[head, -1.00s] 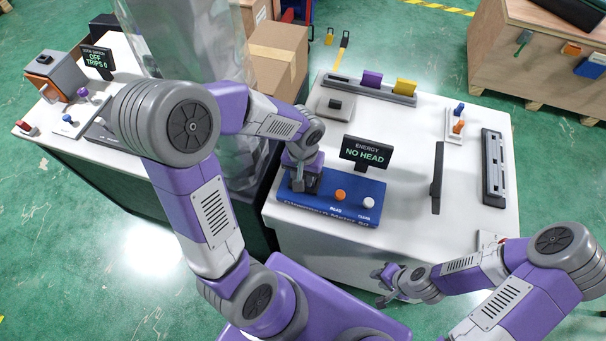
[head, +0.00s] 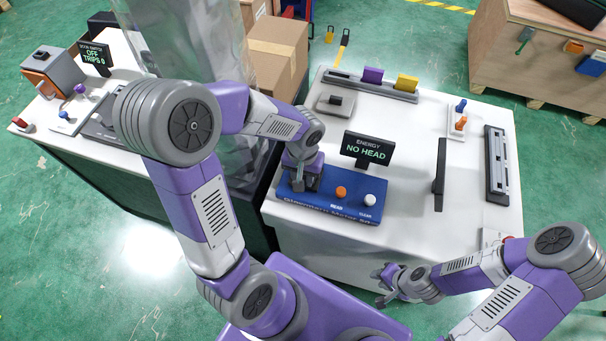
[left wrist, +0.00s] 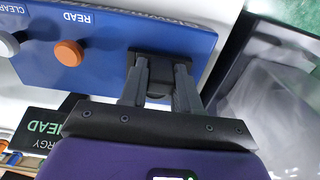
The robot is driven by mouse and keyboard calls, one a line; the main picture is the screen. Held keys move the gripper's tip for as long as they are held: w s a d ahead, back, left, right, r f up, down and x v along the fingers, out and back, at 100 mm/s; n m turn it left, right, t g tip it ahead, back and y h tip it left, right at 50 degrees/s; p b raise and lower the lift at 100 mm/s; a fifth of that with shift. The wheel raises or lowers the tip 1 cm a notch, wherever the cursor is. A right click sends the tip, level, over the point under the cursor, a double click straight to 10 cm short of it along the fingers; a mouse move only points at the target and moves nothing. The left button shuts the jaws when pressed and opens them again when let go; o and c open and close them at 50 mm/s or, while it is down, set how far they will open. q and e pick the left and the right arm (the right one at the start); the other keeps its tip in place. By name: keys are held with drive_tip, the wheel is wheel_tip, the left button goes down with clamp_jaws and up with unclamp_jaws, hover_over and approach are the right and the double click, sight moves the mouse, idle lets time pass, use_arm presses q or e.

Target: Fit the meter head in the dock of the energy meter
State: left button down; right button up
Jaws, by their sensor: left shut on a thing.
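The energy meter is a blue panel (head: 330,208) on the white table, with an orange READ button (head: 341,192) and a white CLEAR button (head: 370,200). Its display (head: 367,150) reads "NO HEAD". My left gripper (head: 305,186) points down over the panel's left end. In the left wrist view its fingers (left wrist: 160,92) are shut on a small dark block, the meter head (left wrist: 155,72), at the blue panel (left wrist: 110,50). The dock is hidden under the head and fingers, so I cannot tell whether the head is seated. My right gripper (head: 381,286) is empty and open, off the table's front edge.
A rail with purple and yellow blocks (head: 372,76) lies at the table's back. A dark upright plate (head: 439,175) and a grey slotted rack (head: 497,165) stand at the right. A cardboard box (head: 277,52) and wrapped goods stand behind my left arm.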

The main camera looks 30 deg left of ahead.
use_arm(q)
drive_tip(key=shift+f, duration=0.3)
drive_tip(key=c, duration=0.7)
unclamp_jaws()
drive_tip(key=shift+r, duration=0.1)
drive_tip(key=shift+c, duration=0.2)
wheel_tip(320, 180, up, 8)
drive_tip(key=shift+f+p, duration=0.2)
drive_tip(key=shift+p, duration=0.7)
